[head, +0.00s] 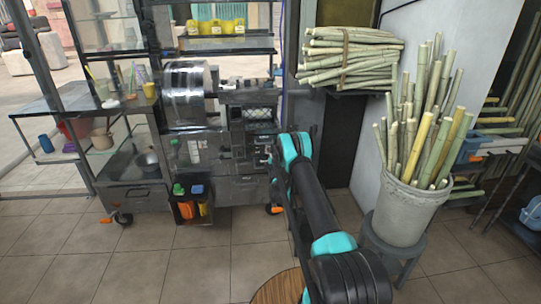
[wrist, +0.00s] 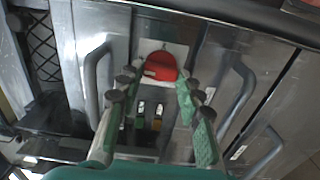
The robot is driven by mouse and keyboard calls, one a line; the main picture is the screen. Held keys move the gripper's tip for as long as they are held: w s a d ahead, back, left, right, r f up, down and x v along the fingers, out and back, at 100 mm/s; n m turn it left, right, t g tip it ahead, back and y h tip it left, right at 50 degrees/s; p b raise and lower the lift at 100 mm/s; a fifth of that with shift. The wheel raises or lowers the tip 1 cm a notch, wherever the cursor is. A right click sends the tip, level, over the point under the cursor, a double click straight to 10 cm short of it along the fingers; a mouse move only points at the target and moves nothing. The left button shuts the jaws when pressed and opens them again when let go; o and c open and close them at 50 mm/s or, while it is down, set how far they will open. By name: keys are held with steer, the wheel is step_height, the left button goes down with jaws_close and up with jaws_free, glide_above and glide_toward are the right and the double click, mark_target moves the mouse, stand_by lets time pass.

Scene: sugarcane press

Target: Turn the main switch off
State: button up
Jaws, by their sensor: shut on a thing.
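The main switch is a red rotary knob (wrist: 160,66) on a pale plate on the metal front of the press. In the wrist view it sits between the fingertips of my gripper (wrist: 157,82), which is shut on it. The green-padded fingers come up from below, one on each side of the knob. In the head view my arm hides the gripper and the knob; the press (head: 192,150) stands behind the arm.
Curved handles (wrist: 94,82) flank the switch plate at left and right. A bucket of cane stalks (head: 405,205) stands on a stool at the right, and bundled cane (head: 345,58) lies on a shelf behind. A bottle caddy (head: 192,206) hangs low on the press front.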

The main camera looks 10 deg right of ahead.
steer(key=shift+s+n, duration=0.1)
steer(key=shift+n, duration=0.2)
steer(key=o, duration=1.2)
steer(key=shift+c, duration=0.2)
steer(key=s, duration=0.7)
steer(key=shift+s, duration=0.25)
